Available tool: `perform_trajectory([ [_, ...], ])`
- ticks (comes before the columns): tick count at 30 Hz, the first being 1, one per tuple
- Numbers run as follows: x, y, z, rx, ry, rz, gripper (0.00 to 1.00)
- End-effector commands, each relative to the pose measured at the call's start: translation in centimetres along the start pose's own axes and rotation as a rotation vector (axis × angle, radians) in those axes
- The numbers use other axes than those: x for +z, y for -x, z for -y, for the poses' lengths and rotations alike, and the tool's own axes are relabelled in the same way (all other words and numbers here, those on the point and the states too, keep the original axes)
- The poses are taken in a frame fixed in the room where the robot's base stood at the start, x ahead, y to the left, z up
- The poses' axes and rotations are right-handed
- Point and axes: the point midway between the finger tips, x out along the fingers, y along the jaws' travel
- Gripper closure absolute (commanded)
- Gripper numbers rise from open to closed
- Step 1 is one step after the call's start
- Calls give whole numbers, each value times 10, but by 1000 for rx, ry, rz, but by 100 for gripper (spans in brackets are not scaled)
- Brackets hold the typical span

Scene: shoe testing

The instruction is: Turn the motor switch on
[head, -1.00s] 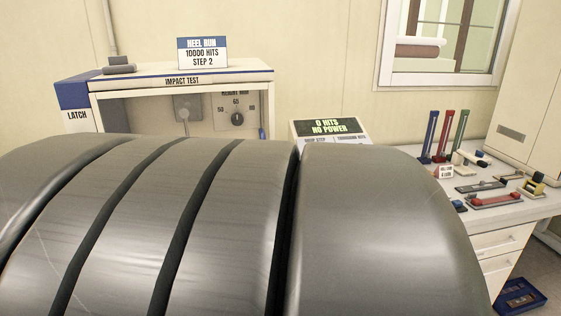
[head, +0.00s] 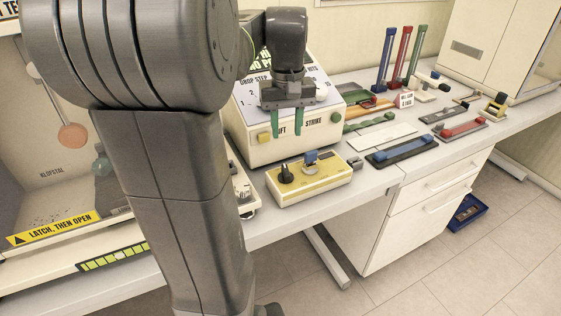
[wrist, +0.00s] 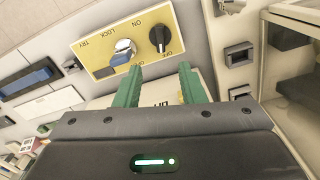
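A yellow control box (head: 318,184) sits on the bench in front of the white console. On it are a black rotary knob (head: 285,174) and a blue-tipped metal switch (head: 311,158). In the wrist view the black knob (wrist: 160,38) is beside the words ON and OFF, its pale mark seeming to face OFF. The blue-tipped switch (wrist: 123,50) is beside LOCK and TRY. My gripper (head: 290,134) is open and empty, its green fingers pointing down in front of the console, apart from the box. In the wrist view my fingertips (wrist: 160,67) are near the box's edge, with the knob beyond them.
The white console (head: 262,152) has a yellow LIFT button and a STRIKE button; its display is partly hidden by my arm. The impact tester (head: 50,175) stands at left. A drawer unit (head: 425,205) is below.

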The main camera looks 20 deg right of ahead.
Motion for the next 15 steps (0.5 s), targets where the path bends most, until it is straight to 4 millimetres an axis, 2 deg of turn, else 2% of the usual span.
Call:
perform_trajectory([
  [9,1,-69,1,-2,0,5,64],
  [15,1,-103,1,-1,0,4,64],
])
